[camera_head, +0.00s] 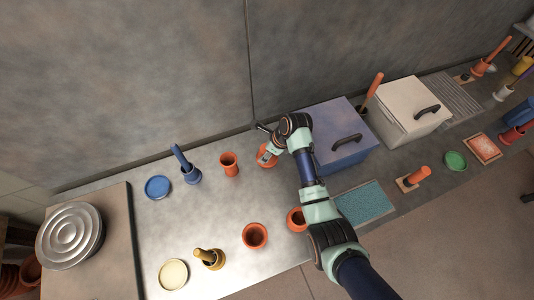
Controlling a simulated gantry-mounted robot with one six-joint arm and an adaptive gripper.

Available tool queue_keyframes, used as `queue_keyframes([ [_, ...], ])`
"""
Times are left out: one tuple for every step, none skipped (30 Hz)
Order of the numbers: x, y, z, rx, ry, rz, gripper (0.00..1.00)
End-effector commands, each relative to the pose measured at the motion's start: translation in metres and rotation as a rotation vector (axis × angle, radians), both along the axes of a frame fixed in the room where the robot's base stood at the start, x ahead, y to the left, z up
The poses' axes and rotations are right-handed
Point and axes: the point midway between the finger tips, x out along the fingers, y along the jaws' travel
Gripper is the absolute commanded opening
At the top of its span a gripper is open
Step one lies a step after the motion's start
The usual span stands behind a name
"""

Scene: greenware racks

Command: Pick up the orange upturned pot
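An orange pot (262,162) stands on the grey metal worktop near the wall, partly hidden by my gripper (267,156). My gripper is over this pot, its fingers at or close to the pot's upper part. Whether the fingers touch it, and whether they are open or shut, is too small to tell. The pot's top is covered by the gripper, so I cannot clearly see whether it is upturned. Other orange pots show open dark mouths: one just to the left (229,170), one at the front (254,245), and one beside my arm (294,226).
A blue lidded box (335,125) stands close to the right of my gripper. The worktop's middle (215,215) is clear.

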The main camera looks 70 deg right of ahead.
Motion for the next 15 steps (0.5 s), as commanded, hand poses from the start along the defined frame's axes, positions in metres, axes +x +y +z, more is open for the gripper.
queue_keyframes([
  [0.0, 0.0, 0.0, 0.0, 0.0, 0.0, 0.24],
  [0.0, 0.0, 0.0, 0.0, 0.0, 0.0, 0.24],
  [0.0, 0.0, 0.002, 0.0, 0.0, 0.0, 0.24],
  [0.0, 0.0, 0.004, 0.0, -0.001, 0.0, 0.24],
  [0.0, 0.0, 0.007, 0.0, -0.001, 0.0, 0.24],
  [0.0, 0.0, 0.013, -0.001, -0.001, 0.001, 0.24],
  [0.001, -0.001, 0.019, -0.002, -0.002, 0.0, 0.24],
  [0.001, -0.001, 0.026, -0.004, -0.003, 0.001, 0.24],
  [0.001, -0.001, 0.037, -0.005, -0.003, 0.001, 0.24],
  [0.001, -0.001, 0.046, -0.005, -0.004, 0.001, 0.24],
  [0.001, -0.001, 0.056, -0.005, -0.004, 0.0, 0.24],
  [0.001, -0.001, 0.07, -0.005, -0.004, 0.0, 0.24],
  [0.001, -0.001, 0.08, -0.005, -0.004, 0.001, 0.24],
  [0.001, -0.001, 0.091, -0.005, -0.004, 0.001, 0.24],
  [0.001, -0.001, 0.105, -0.006, -0.005, 0.001, 0.24],
])
